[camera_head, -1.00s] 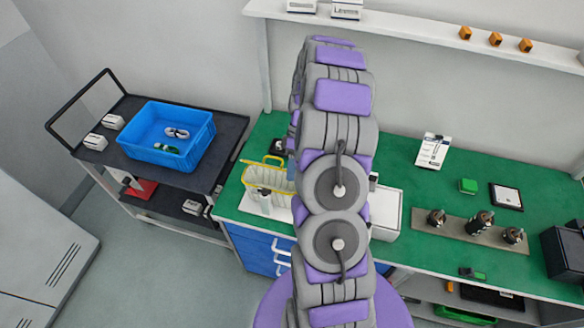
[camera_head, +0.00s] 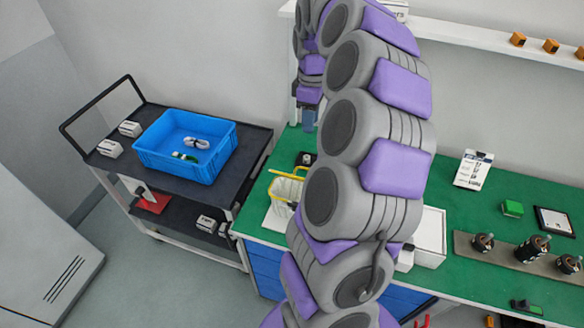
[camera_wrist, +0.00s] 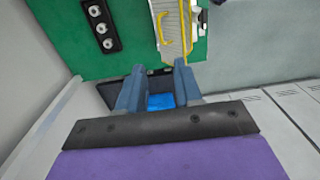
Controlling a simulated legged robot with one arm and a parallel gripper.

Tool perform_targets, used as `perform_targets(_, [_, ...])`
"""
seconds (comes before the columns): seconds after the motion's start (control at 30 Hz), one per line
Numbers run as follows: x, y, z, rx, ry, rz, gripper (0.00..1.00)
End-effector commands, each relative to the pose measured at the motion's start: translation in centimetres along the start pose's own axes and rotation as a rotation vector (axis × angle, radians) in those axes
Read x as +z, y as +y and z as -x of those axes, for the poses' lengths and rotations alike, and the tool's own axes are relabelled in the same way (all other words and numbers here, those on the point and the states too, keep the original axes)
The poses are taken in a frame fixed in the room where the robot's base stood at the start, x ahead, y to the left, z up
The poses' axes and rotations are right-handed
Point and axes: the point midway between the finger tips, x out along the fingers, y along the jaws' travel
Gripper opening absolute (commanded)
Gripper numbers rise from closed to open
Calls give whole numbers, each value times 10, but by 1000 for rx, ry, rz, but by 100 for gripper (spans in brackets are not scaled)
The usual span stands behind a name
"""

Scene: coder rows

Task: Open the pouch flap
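A pale container with yellow trim (camera_head: 283,190), the only pouch-like thing I see, sits on the left end of the green bench, partly behind my arm. It also shows at the top of the wrist view (camera_wrist: 172,25) with a yellow loop on it. I cannot make out whether a flap is open or shut. My gripper (camera_wrist: 159,68) is open with nothing between its two blue-grey fingers. It is apart from the container. In the head view my gripper (camera_head: 309,117) hangs above the back left of the bench, its fingers small.
A dark cart (camera_head: 250,150) with a blue bin (camera_head: 150,160) stands left of the bench (camera_head: 460,255). Further right on the bench are a white box (camera_head: 431,240), a green block (camera_head: 512,208) and a strip with black knobs (camera_head: 505,252). A shelf (camera_head: 480,38) runs above.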

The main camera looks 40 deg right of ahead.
Motion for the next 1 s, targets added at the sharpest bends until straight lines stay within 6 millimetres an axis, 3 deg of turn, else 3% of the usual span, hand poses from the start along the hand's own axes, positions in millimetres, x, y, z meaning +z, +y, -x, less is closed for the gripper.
perform_targets(0.13, [4, -1, 6, 26, 5, -10, 35])
perform_targets(0.27, [3, -3, -4, 23, 1, -11, 35])
perform_targets(1.0, [3, 0, -142, 21, 2, -11, 35])
